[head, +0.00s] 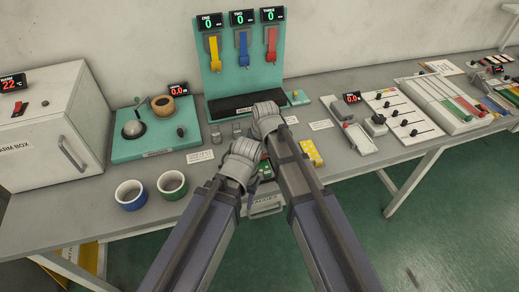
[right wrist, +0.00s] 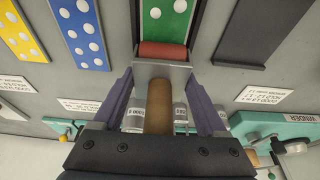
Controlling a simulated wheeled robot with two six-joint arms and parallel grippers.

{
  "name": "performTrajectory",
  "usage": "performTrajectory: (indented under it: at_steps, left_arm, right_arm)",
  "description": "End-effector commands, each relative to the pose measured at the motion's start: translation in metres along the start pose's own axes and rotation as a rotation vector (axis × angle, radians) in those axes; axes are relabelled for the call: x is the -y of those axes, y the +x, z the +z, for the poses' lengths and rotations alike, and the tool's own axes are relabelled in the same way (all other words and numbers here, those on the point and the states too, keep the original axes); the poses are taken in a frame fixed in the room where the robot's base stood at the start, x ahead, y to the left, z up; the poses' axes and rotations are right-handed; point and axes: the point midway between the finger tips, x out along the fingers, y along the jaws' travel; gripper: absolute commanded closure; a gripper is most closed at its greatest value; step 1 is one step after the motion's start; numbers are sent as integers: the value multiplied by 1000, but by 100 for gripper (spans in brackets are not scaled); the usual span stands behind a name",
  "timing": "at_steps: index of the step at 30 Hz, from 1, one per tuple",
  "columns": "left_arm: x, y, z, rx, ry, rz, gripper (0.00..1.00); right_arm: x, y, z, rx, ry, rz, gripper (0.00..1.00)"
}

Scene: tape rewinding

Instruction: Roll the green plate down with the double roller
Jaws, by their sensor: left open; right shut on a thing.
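The green plate (right wrist: 163,22), with white dots, lies on the bench in the right wrist view; in the head view my arms mostly hide it. A red roller with a grey metal bracket and wooden handle (right wrist: 159,105) sits between the fingers of my right gripper (right wrist: 162,92), which is shut on it. The red roller lies across the green plate's near end; I cannot tell whether it presses on it. Only one roller surface shows. In the head view my right gripper (head: 267,115) is over the bench, and my open left gripper (head: 239,160) is beside it, lower left.
Blue (right wrist: 82,30) and yellow (right wrist: 22,30) dotted plates lie beside the green one. Small metal blocks (head: 215,137) stand left of my grippers. A teal stand (head: 218,80) with hanging straps rises behind. Two cups (head: 131,194) stand at the left front.

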Motion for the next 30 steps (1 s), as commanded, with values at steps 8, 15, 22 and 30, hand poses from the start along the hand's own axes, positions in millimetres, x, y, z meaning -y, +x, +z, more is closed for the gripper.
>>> performTrajectory:
  at_steps: [8, 15, 22, 30]
  left_arm:
    - [0, 0, 0, 0, 0, 0, 50]
    - [0, 0, 0, 0, 0, 0, 50]
    - [0, -1, 0, 0, 0, 0, 50]
    - [0, -2, 0, 0, 0, 0, 50]
  right_arm:
    - [1, 2, -8, 1, 0, -1, 92]
    - [1, 1, -5, 1, 0, -2, 92]
    - [1, -2, 4, 1, 0, -2, 92]
    - [1, -5, 12, 0, 0, -1, 92]
